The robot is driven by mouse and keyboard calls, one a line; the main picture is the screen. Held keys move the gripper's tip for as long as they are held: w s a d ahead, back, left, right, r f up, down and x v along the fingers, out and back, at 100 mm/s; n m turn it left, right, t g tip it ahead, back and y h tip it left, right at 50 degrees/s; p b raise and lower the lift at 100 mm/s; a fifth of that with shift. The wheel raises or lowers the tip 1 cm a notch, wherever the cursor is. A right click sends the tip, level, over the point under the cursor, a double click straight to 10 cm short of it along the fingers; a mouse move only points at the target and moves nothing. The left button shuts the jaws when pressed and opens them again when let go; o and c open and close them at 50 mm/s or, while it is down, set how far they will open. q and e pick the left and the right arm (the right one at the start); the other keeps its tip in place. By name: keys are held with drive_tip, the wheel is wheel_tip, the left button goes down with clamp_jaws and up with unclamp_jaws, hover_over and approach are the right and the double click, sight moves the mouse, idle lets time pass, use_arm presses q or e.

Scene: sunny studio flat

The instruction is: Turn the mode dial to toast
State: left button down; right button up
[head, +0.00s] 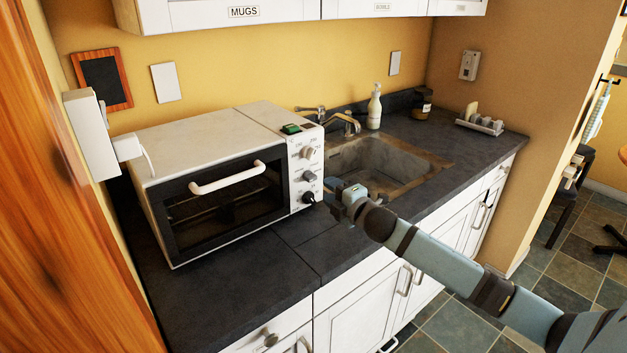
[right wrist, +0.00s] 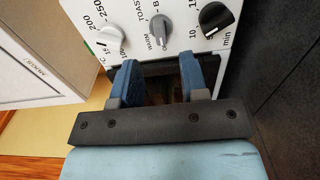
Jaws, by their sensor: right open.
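The white toaster oven (head: 210,140) stands on the dark counter with its door shut. Its right-hand panel has three dials in a column. The grey middle dial (head: 309,176), with "WARM" printed beside it, is the mode dial; it also shows in the right wrist view (right wrist: 159,30). A white temperature dial (right wrist: 109,38) and a black minutes dial (right wrist: 214,18) flank it there. My right gripper (head: 328,191) is open and empty just in front of the panel. In the wrist view its blue fingertips (right wrist: 160,66) are apart, short of the mode dial. My left gripper is not in view.
A sink (head: 375,165) with a tap lies right of the oven, a soap bottle (head: 375,108) behind it. A green object (head: 291,129) sits on the oven top. A cabinet labelled MUGS (head: 243,13) hangs above. The counter before the oven is clear.

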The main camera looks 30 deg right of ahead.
sight(313, 179)
drive_tip(key=w, duration=0.7)
drive_tip(key=shift+w+a, duration=0.15)
drive_tip(key=shift+a, duration=0.2)
drive_tip(key=shift+c, duration=0.2)
drive_tip(key=c, duration=0.6)
